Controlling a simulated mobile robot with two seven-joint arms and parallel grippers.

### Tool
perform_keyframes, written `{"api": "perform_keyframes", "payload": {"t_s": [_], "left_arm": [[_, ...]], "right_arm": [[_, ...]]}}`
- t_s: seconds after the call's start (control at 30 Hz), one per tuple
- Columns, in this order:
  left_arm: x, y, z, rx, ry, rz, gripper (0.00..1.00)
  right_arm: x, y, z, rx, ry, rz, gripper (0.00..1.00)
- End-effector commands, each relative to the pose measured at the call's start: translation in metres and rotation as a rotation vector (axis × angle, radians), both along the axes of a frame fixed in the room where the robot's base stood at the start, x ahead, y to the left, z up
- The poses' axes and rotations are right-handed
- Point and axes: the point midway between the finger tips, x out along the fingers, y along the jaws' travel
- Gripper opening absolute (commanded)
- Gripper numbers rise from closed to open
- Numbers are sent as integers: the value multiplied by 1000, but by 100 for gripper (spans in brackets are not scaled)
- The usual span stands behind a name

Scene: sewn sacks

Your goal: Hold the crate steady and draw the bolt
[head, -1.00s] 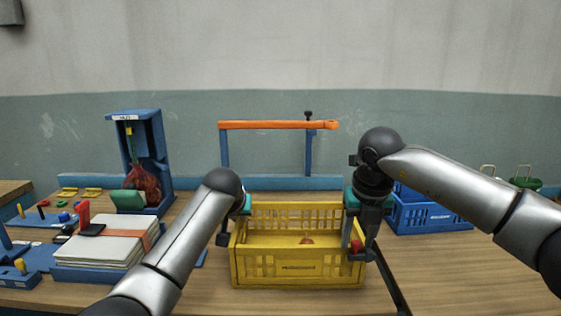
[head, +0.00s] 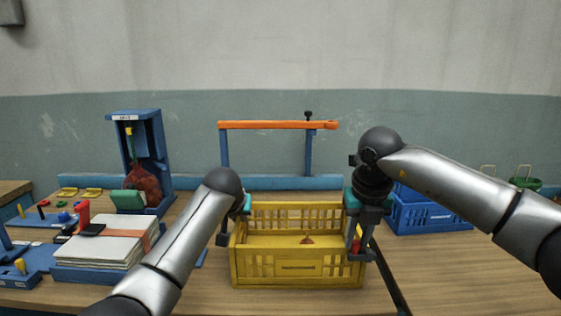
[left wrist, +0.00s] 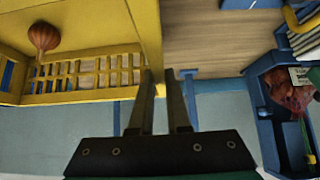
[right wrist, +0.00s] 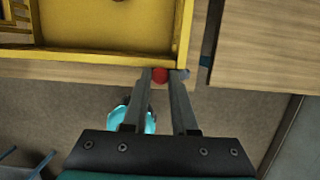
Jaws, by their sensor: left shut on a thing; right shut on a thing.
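The yellow crate (head: 300,280) stands upright on the bench, with a brown onion-like thing (head: 307,240) inside. My left gripper (head: 228,238) is shut on the crate's left wall; in the left wrist view its fingers (left wrist: 164,82) straddle the wall's top edge. The bolt's red knob (head: 355,248) is at the crate's right front corner. My right gripper (head: 360,250) is shut on it; in the right wrist view the knob (right wrist: 160,76) sits between the fingertips. The bolt's shaft is hidden.
A blue crate (head: 430,218) stands behind on the right. An orange bar on blue posts (head: 278,125) rises behind the yellow crate. A blue stand with a red net sack (head: 145,183) and a strapped stack (head: 105,245) are on the left. A dark gap (head: 390,280) runs along the bench's right.

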Motion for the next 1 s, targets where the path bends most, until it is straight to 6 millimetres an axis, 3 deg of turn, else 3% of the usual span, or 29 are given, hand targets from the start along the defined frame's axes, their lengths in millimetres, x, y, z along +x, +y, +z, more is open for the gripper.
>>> {"api": "perform_keyframes", "payload": {"t_s": [1.0], "left_arm": [[0, -1, 0, -1, 1, -1, 0]], "right_arm": [[0, 32, 0, 3, -1, 5, 0]]}}
